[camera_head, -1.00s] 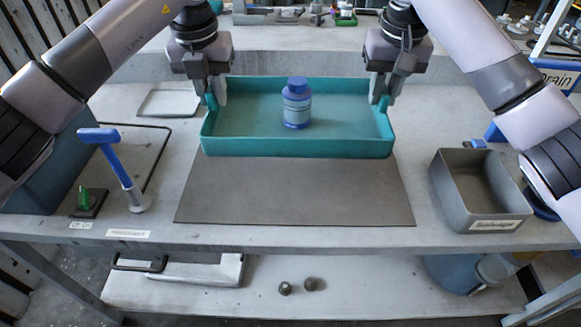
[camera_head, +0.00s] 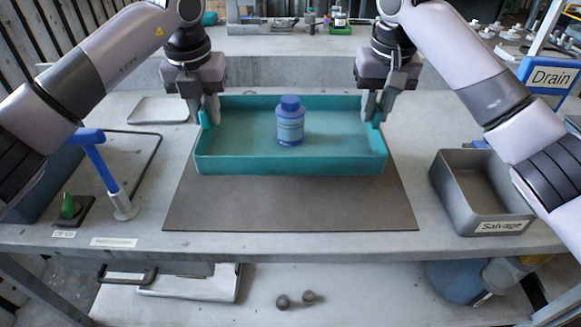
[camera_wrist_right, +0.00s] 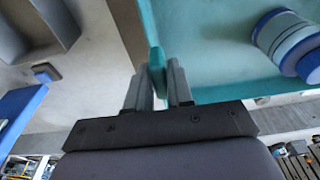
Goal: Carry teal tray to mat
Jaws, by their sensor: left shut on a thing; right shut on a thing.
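The teal tray (camera_head: 290,163) is over the back part of the dark grey mat (camera_head: 290,208), with a bare strip of mat showing in front of it. I cannot tell whether the tray touches the mat. A blue bottle (camera_head: 290,122) stands upright in the tray. My left gripper (camera_head: 209,112) is shut on the tray's left side. My right gripper (camera_head: 373,110) is shut on its right side. In the right wrist view, the right gripper's fingers (camera_wrist_right: 158,85) pinch a teal piece of the tray, and the bottle (camera_wrist_right: 290,40) shows at the upper right.
A grey bin labelled Salvage (camera_head: 482,190) stands to the right of the mat. A blue-handled tool (camera_head: 108,175) and a green switch (camera_head: 70,207) are at the left. A small pale tray (camera_head: 160,110) lies behind on the left.

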